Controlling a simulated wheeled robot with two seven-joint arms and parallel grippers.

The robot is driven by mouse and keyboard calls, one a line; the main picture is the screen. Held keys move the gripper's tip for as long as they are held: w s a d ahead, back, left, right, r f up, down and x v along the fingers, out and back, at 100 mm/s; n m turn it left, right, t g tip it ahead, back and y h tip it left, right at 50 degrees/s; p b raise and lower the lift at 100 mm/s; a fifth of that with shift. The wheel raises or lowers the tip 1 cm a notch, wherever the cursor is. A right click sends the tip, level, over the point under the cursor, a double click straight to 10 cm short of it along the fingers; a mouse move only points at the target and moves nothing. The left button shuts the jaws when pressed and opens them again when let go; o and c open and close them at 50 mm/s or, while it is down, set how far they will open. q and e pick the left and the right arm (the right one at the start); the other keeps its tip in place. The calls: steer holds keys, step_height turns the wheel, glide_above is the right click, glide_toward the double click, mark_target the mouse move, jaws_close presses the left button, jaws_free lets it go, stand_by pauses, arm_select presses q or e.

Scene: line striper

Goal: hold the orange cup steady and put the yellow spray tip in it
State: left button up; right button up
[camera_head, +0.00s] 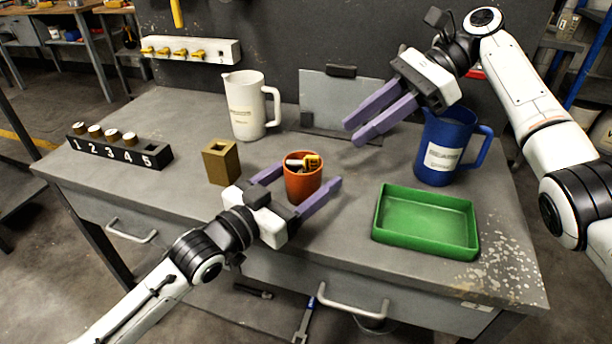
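The orange cup (302,187) stands upright on the grey bench near its middle. A yellow spray tip (312,161) with white and dark parts shows inside its mouth; its lower part is hidden by the cup wall. My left gripper (311,174) is low at the cup, one purple finger on its far left side and the other along its near right side. The fingers look close against the cup, though the far contact is hidden. My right gripper (353,133) is empty above the back of the bench, its fingers apart, to the upper right of the cup.
A tan block (221,163) and a white jug (244,112) stand left of the cup. A blue jug (440,159) and a green tray (426,242) are on the right. A numbered black rack (146,155) sits far left. A white rack (230,50) with yellow tips is behind.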

arm_select(q)
steer(key=v, duration=1.2)
steer(key=shift+s+f, duration=0.1)
